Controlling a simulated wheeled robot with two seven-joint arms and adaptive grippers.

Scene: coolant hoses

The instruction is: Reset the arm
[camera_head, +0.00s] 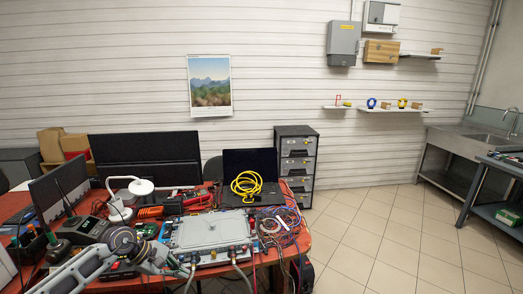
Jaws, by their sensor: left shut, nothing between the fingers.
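My left arm comes in from the lower left, and my left gripper (178,268) is shut and empty in front of the grey flat unit (208,231). The gripper is close to the unit's front left corner; I cannot tell whether they touch. A grey hose (191,277) hangs at the unit's front edge beside the gripper. Another grey hose (240,273) hangs from the front edge further right. My right gripper is not in view.
The red desk (322,247) is crowded with cables (280,225), monitors (146,153), a white lamp (140,187) and a laptop with a yellow cable coil (246,184). A drawer cabinet (297,160) stands behind. The tiled floor (390,230) at right is clear.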

